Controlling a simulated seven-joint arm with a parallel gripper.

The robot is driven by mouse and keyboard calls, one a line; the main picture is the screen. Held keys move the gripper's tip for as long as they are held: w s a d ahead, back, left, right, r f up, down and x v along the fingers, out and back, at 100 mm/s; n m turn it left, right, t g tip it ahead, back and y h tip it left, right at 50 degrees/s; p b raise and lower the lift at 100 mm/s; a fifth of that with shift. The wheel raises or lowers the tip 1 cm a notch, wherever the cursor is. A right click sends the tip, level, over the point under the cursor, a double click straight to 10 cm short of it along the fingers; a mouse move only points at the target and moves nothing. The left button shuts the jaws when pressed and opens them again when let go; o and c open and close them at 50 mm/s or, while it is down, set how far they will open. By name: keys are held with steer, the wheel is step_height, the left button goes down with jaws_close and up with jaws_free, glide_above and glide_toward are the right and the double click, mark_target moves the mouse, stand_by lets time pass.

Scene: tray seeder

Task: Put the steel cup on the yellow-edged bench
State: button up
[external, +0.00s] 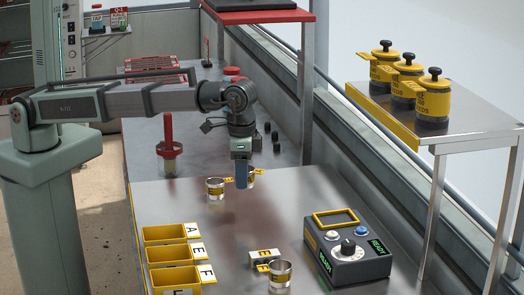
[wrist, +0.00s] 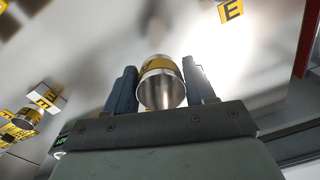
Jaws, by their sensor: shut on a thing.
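The steel cup (wrist: 162,88) has a yellow band and sits between the two blue fingers of my gripper (wrist: 160,85) in the wrist view. My gripper (external: 241,172) is shut on it, low over the steel table. In the external view the cup (external: 251,179) is mostly hidden behind a finger, and I cannot tell whether it touches the table. The yellow-edged bench (external: 465,130) is the raised steel shelf on the right, well apart from my gripper.
Several yellow seed jars (external: 433,97) stand on the bench's far part; its near part is clear. Another banded cup (external: 215,189) stands left of my gripper, and one (external: 281,274) at the front. A control box (external: 347,258) and yellow lettered bins (external: 172,254) are on the table.

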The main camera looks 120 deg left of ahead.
steer(key=w+d+r+m, duration=0.1)
steer(key=w+d+m, duration=0.4)
steer(key=d, duration=0.5)
steer(key=r+m, duration=0.2)
steer(key=m, duration=2.2)
glide_above(263, 246)
steer(key=shift+t+h, duration=0.4)
steer(key=shift+f, duration=5)
steer(key=shift+f, duration=0.15)
steer(key=o, duration=1.1)
steer(key=shift+c, duration=0.2)
